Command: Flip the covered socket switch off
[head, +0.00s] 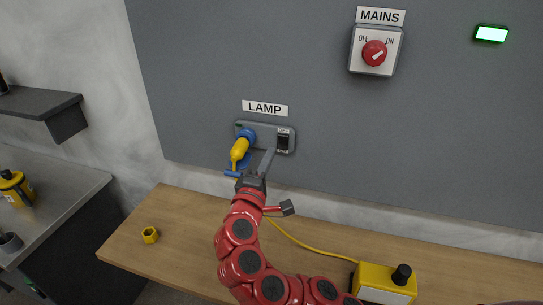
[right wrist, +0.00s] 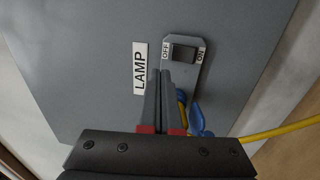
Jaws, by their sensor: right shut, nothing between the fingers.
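The LAMP socket plate (head: 261,126) is on the grey wall panel. A blue socket (head: 247,135) with a yellow plug (head: 240,149) in it is on its left side. The dark rocker switch (head: 283,142) is on its right side. In the right wrist view the switch (right wrist: 183,53) lies between the OFF and ON labels; its rocker position is unclear. My right gripper (head: 269,152) is shut and empty, its fingertips close below and left of the switch. In the wrist view the fingertips (right wrist: 163,70) hide part of the plate. Contact cannot be told. My left gripper is not in view.
A MAINS box (head: 376,50) with a red knob and a lit green lamp (head: 491,34) are higher on the panel. A yellow cable (head: 310,245) runs to a yellow box (head: 385,283) on the wooden bench (head: 180,215). A yellow nut-shaped piece (head: 150,235) lies at bench left.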

